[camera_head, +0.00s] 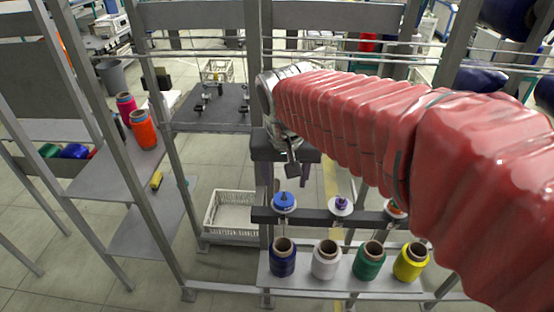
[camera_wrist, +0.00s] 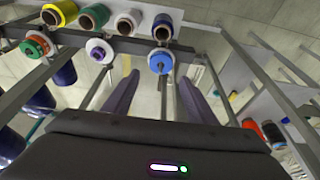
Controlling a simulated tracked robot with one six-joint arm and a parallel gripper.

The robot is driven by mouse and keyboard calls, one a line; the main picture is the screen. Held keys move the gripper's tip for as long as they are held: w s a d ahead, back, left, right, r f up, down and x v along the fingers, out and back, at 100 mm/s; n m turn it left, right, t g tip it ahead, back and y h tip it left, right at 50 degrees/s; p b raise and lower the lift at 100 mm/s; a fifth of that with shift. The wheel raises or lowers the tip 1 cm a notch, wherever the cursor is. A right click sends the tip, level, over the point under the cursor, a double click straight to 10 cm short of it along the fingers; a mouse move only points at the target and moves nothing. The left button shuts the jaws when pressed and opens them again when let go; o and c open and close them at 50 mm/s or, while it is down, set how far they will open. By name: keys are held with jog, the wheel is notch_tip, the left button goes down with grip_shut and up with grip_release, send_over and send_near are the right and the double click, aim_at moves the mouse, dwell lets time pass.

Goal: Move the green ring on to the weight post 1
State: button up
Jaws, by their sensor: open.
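In the head view that disc (camera_head: 394,209) is partly covered by my red arm. A blue disc (camera_head: 284,202) with a small upright piece and a white disc (camera_head: 340,206) with a purple centre sit along the same bar. I cannot tell which is weight post 1. My gripper (camera_wrist: 157,80) is open and empty, its fingers pointing toward the blue disc (camera_wrist: 161,62). It shows dark in the head view (camera_head: 293,170).
Blue (camera_head: 283,262), white (camera_head: 327,264), green (camera_head: 369,265) and yellow (camera_head: 411,264) thread bobbins stand on the shelf in front of the bar. A white basket (camera_head: 232,214) is at the left. Metal frame posts stand around the arm.

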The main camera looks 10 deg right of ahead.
jog(key=shift+w+a, duration=0.1)
jog(key=shift+w, duration=0.25)
dwell(0.3)
jog(key=shift+s+d, duration=2.15)
jog(key=shift+d, duration=5.05)
jog(key=shift+s+d, duration=2.15)
jog(key=shift+d, duration=5.05)
jog(key=shift+x, duration=4.6)
jog(key=shift+c, duration=0.3)
jog(key=c, duration=1.2)
jog(key=o, duration=1.3)
jog(key=shift+c, duration=0.2)
